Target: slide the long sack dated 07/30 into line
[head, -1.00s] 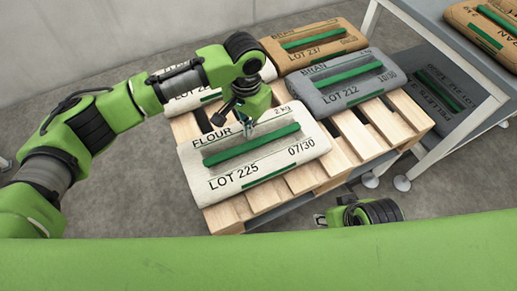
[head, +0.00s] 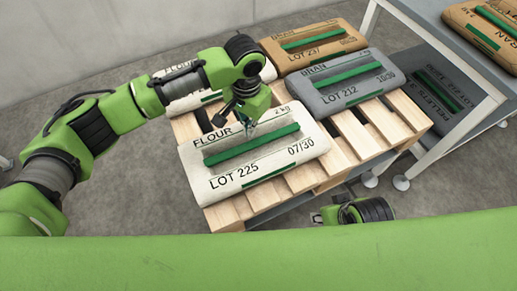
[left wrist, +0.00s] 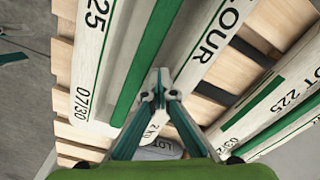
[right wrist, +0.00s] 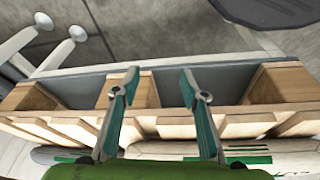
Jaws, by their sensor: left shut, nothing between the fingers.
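The long white flour sack dated 07/30 (head: 262,170), marked LOT 225, lies flat on the near left part of the wooden pallet (head: 222,214), with a green strap along its top. It also shows in the left wrist view (left wrist: 92,50). My left gripper (head: 250,130) is shut and empty, pointing down at the far edge of this sack, near the word FLOUR; its closed fingertips show in the left wrist view (left wrist: 160,88). I cannot tell whether they touch the sack. My right gripper (right wrist: 155,88) is open and empty, low beside the pallet's near side.
A brown sack (head: 345,45), a grey bran sack (head: 330,98) and a white sack (head: 178,103), partly hidden by my left arm, lie on the pallet. Bare slats show at its right. A grey table (head: 420,12) with a brown sack (head: 458,20) stands at right.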

